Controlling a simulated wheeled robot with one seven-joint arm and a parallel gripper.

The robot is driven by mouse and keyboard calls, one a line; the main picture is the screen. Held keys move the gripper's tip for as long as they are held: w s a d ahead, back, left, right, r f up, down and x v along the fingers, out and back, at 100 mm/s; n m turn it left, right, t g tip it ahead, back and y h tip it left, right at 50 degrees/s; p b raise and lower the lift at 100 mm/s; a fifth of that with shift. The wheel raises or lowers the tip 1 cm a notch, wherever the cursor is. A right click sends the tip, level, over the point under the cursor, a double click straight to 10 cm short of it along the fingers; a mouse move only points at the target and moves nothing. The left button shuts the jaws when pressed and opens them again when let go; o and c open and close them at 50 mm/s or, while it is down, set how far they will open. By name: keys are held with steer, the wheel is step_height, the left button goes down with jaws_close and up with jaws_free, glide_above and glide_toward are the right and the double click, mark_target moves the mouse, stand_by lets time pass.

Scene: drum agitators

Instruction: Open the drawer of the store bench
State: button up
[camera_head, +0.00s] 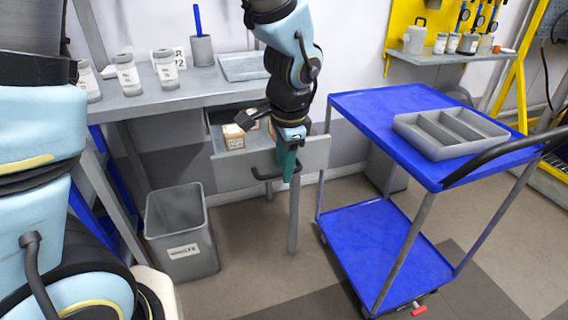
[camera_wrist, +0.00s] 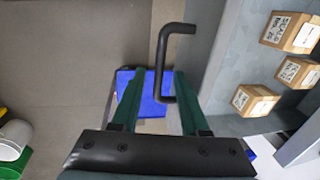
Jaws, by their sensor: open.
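The store bench (camera_head: 200,92) stands against the wall at the left in the head view. Its grey drawer (camera_head: 232,172) stands pulled out, with small boxes (camera_head: 234,136) inside. The drawer's black bar handle (camera_head: 262,176) is on its front; the handle also shows in the wrist view (camera_wrist: 162,62). My gripper (camera_head: 288,168) points down at the drawer front beside the handle. In the wrist view its green fingers (camera_wrist: 160,88) are apart, with the handle showing between them. I cannot tell whether either finger touches the handle.
A blue trolley (camera_head: 360,104) with a grey divided tray (camera_head: 450,134) stands to the right. A grey bin (camera_head: 180,230) stands on the floor below the bench at left. Jars (camera_head: 127,76) and a pen cup (camera_head: 202,50) stand on the bench top. Floor between bin and trolley is clear.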

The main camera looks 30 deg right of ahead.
steer(key=shift+r, duration=0.1)
step_height(320, 180, up, 10)
steer(key=s, duration=0.2)
steer(key=shift+a+r+p, duration=0.15)
steer(key=shift+r+p, duration=0.05)
steer(key=shift+p, duration=0.1)
steer(key=w+a+n+p, duration=0.3)
steer(key=a+n, duration=0.6)
steer(key=a, duration=0.5)
steer(key=w+a+f+n+p, duration=0.1)
steer(key=w+a+n+p, duration=0.2)
steer(key=a, duration=1.2)
steer(key=w+n, duration=0.3)
steer(key=n, duration=0.3)
steer(key=shift+a, duration=0.2)
steer(key=shift+o, duration=0.2)
steer(key=shift+w+f, duration=0.1)
